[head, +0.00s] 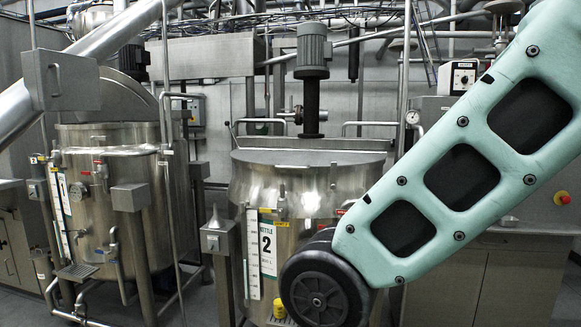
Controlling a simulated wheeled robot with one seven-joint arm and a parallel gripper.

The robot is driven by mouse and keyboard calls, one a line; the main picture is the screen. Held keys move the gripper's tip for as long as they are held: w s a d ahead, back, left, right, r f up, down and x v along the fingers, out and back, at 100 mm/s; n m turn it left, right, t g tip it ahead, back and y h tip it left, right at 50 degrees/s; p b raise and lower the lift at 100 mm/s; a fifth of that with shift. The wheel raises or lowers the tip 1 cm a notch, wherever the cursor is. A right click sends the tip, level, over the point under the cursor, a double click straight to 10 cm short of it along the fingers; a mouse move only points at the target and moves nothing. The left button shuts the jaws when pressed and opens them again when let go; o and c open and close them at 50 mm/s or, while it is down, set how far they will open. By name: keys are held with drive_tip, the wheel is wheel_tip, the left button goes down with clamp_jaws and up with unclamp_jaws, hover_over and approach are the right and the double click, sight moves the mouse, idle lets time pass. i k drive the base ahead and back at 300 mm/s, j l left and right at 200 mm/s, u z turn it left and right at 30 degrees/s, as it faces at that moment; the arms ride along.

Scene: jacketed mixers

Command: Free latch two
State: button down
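The steel vessel (315,188) in the middle of the head view carries a white label (267,243) with a large 2. Its lid (290,158) looks shut, and a grey motor (314,48) stands upright above it on a dark shaft. I cannot make out which part is latch two. A red-handled fitting (347,203) shows on the vessel's right side, beside my arm. My teal arm link crosses the right half of the view and hides the vessel's lower right. My gripper is not in view.
A second steel vessel (115,190) stands at the left, with pipes and red-handled valves around it. A steel box on a post (218,238) stands just left of the middle vessel. Steel cabinets (520,285) fill the lower right. Grey floor shows between the two vessels.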

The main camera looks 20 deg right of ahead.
sight(333, 163)
drive_tip(key=i+l+u, duration=0.45)
drive_tip(key=i+l, duration=1.2)
drive_tip(key=i, duration=0.05)
